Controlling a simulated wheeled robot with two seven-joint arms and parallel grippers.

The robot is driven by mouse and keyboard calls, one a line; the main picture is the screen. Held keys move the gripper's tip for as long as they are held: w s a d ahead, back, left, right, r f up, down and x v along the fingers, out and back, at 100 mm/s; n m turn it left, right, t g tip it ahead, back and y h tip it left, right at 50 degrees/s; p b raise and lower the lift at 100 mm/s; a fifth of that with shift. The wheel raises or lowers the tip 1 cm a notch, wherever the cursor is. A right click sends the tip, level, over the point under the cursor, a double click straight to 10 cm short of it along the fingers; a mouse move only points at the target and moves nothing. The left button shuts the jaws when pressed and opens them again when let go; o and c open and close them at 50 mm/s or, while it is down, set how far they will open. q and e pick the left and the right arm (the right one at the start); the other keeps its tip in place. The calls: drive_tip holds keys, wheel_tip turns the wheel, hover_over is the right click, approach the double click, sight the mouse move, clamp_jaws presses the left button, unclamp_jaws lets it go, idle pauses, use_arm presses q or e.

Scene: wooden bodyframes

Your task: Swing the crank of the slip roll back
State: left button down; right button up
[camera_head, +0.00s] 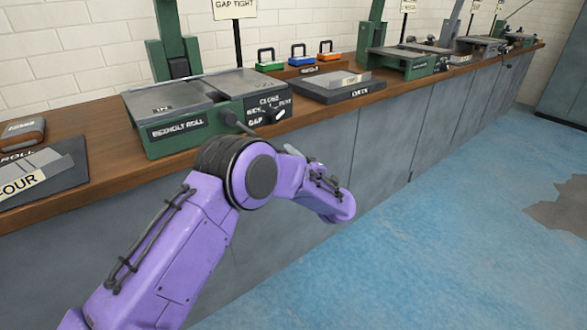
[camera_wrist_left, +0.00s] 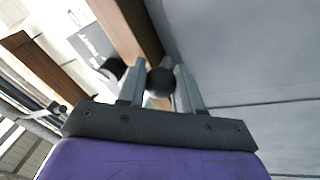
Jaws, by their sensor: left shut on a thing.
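The slip roll (camera_head: 180,118) is a green machine with grey plates on top, standing on the wooden bench at left centre. A dark crank arm (camera_head: 240,124) sticks out low at its front right and runs down behind my purple left arm. In the left wrist view, my left gripper (camera_wrist_left: 159,84) is shut on a round black knob (camera_wrist_left: 160,81), one grey finger on each side. The knob appears to be the crank's handle. In the head view my left arm hides most of the gripper and the knob. My right gripper is not in view.
The wooden bench (camera_head: 105,190) runs along the brick wall, with grey cabinet fronts below. A mat with sheets (camera_head: 45,172) lies at left.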

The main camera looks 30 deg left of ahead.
use_arm(q)
drive_tip(key=shift+w+d+r+n+g, duration=0.3)
drive_tip(key=shift+w+r+n, duration=0.4)
drive_tip(key=shift+r, duration=0.3)
drive_tip(key=c, duration=0.8)
unclamp_jaws()
drive_tip(key=shift+w, duration=0.1)
drive_tip(key=v, duration=1)
drive_tip(key=shift+d+f+p, duration=0.2)
drive_tip(key=shift+d+p, duration=0.1)
drive_tip(key=shift+p, duration=0.05)
